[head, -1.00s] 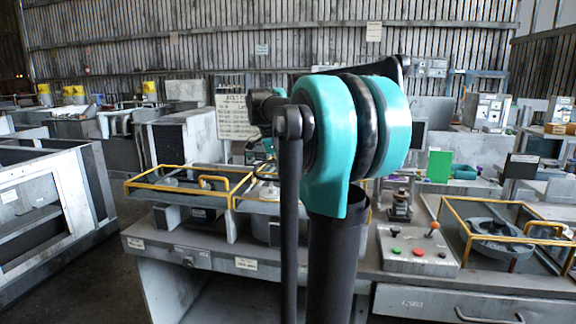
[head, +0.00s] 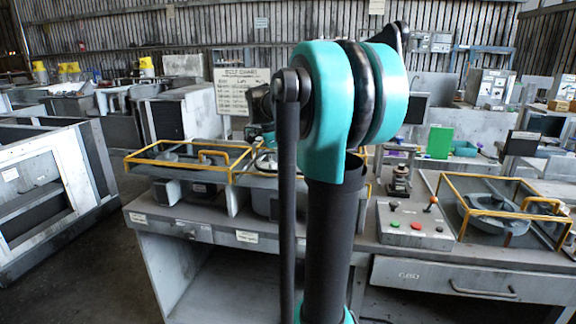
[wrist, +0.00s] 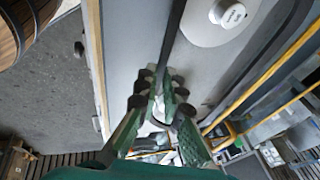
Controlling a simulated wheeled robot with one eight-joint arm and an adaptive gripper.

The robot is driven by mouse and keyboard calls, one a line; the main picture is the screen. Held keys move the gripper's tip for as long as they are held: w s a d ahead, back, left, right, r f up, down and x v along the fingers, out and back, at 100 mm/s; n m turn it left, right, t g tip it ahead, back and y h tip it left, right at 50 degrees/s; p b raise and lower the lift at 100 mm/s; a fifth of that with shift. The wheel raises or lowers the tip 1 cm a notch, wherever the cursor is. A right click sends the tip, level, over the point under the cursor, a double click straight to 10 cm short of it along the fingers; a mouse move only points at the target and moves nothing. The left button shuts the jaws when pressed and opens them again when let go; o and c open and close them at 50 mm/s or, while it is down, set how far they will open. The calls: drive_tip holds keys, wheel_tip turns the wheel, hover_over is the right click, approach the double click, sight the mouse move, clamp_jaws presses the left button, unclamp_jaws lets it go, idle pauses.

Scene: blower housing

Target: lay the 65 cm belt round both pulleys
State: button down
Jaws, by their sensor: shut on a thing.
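My gripper (wrist: 163,80) shows in the wrist view with its two fingers close together. It is shut on a dark strip, which looks like the belt (wrist: 174,40). The strip runs up from the fingertips to the top edge of the picture. A pale grey disc (wrist: 203,24) with a white labelled hub, seemingly a pulley, lies right of the strip and apart from the fingertips. I cannot tell whether the strip touches it. The rest of the belt and the second pulley are not clear. In the head view my arm hides the gripper and the belt.
Yellow-railed guards (head: 150,176) stand on the grey bench at left. Another yellow-railed bay (head: 448,205) with a round grey part (head: 493,203) is at right. A button box (head: 412,228) and a belt chart (head: 238,98) also show.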

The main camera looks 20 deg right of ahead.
drive_tip(key=shift+f, duration=1.05)
idle(0.9)
drive_tip(key=shift+f, duration=0.15)
drive_tip(key=shift+s+f, duration=0.15)
drive_tip(key=shift+s+a+f, duration=0.1)
drive_tip(key=shift+s+f, duration=0.1)
drive_tip(key=shift+f, duration=0.25)
idle(0.5)
drive_tip(key=c, duration=1.6)
unclamp_jaws()
drive_tip(key=shift+w+f, duration=0.1)
drive_tip(key=shift+w, duration=0.05)
drive_tip(key=shift+w+r, duration=0.1)
drive_tip(key=shift+r, duration=0.1)
drive_tip(key=shift+r, duration=3.65)
